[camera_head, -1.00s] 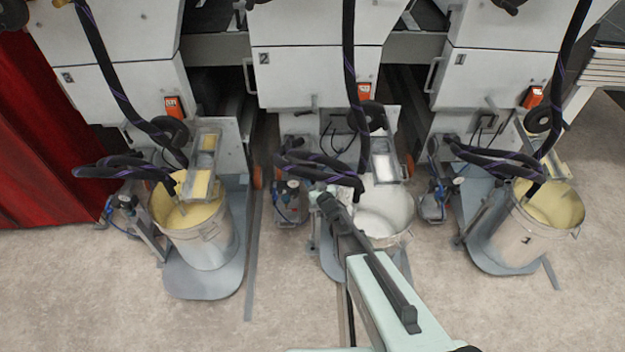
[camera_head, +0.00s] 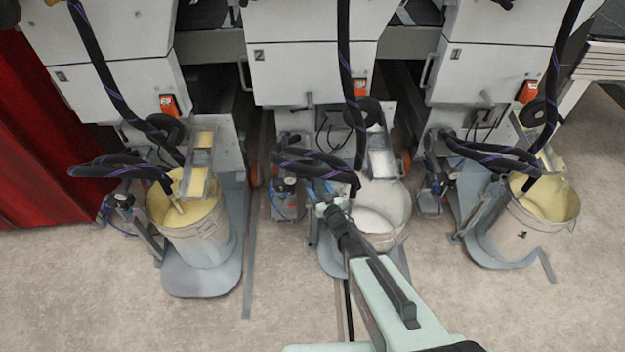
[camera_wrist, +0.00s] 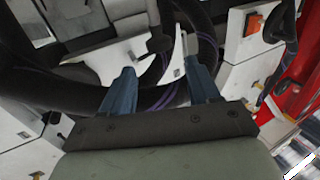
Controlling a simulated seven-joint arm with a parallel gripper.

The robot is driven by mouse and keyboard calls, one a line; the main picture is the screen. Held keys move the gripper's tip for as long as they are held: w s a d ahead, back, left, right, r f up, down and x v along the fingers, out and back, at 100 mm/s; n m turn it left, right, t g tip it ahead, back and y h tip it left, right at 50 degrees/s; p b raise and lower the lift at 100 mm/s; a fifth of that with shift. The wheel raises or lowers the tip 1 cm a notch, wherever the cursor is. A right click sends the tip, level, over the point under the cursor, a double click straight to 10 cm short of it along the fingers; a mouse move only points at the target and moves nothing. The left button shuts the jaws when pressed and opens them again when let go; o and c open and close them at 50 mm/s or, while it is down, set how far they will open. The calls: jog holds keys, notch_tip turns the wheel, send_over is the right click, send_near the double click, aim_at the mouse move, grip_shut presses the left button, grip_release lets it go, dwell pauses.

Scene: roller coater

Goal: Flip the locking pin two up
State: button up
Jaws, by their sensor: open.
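My gripper (camera_head: 320,190) is in the middle of the head view, at the left rim of the middle bucket (camera_head: 385,212) and close to the looped black hose (camera_head: 318,160) of unit two. In the wrist view my gripper (camera_wrist: 163,88) has its two blue fingers apart, with nothing held between them. Ahead of the fingers are a curved black hose (camera_wrist: 212,40) and a dark upright part against a pale plate. I cannot tell whether that part is locking pin two. The pin is not clearly identifiable in the head view.
Units with hoses and yellow-filled buckets stand at the left (camera_head: 197,235) and right (camera_head: 530,225). A red curtain (camera_head: 40,150) hangs at far left. Black hoses hang in front of the cabinets (camera_head: 310,75). The floor in front is mostly clear.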

jog(key=v, duration=0.5)
jog(key=shift+s+d, duration=0.15)
jog(key=shift+s, duration=0.2)
jog(key=w+d+m+g+h, duration=0.1)
jog(key=d+m+g+h, duration=0.3)
jog(key=d+g+h, duration=0.4)
jog(key=s+d+r+g+y, duration=0.1)
jog(key=s+r+g, duration=0.25)
jog(key=s, duration=0.35)
jog(key=s+d+r+g, duration=0.1)
jog(key=s+r+g, duration=0.1)
jog(key=s+g, duration=0.35)
jog(key=s+f+g, duration=0.3)
jog(key=s+f, duration=0.7)
jog(key=s, duration=0.5)
jog(key=s+f+g, duration=0.3)
jog(key=s+f, duration=0.7)
jog(key=s, duration=0.5)
jog(key=shift+s+f, duration=0.2)
jog(key=shift+s, duration=0.1)
jog(key=shift+a, duration=0.1)
